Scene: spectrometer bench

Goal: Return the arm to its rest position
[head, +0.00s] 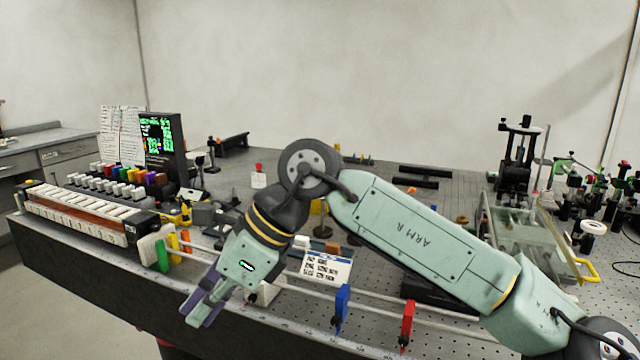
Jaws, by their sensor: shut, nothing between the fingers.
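My arm reaches in from the lower right across the optical bench (60,250). It bends at a dark round joint and points down to the left. My gripper (195,312) is at the lower left of the arm, over the front edge of the bench. Its fingers are together and hold nothing that I can see. The gripper hides part of the rail and bench edge behind it.
A keyboard-like row of white blocks (85,212) and a dark screen with green text (160,140) stand at the left. Green (162,255), blue (342,303) and red (406,322) holders line the front rail. A glass-topped box (525,240) stands right.

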